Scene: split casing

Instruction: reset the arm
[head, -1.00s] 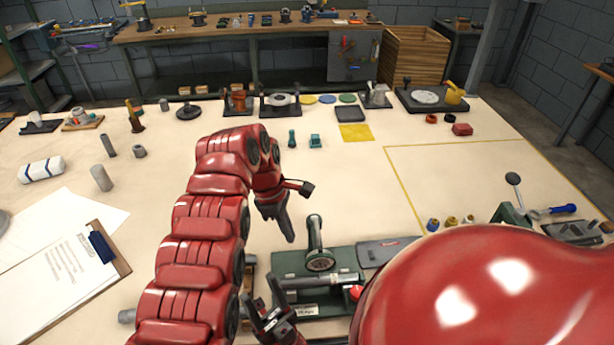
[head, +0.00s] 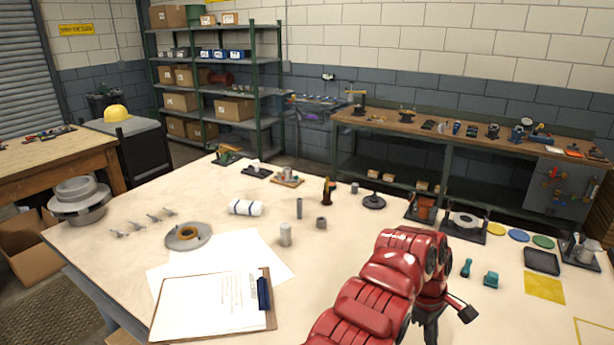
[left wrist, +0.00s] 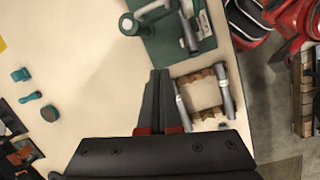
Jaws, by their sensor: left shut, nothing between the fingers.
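My left arm (head: 375,300), red and segmented, reaches over the pale table from the bottom of the head view. Its dark left gripper (head: 431,330) points down near the bottom edge, and its tips are cut off there. In the left wrist view the left gripper (left wrist: 160,75) has its two fingers together with nothing between them. It is above the table, beside a green base plate (left wrist: 165,50) with metal parts and a square wooden frame (left wrist: 202,94) flanked by grey rods. My right gripper is in neither current view.
A clipboard (head: 195,310) lies at the table's front left, with a grey disc (head: 188,236) behind it. Small teal parts (head: 491,279) and a yellow square (head: 544,287) lie to the right of my left arm. Shelving (head: 215,80) stands behind.

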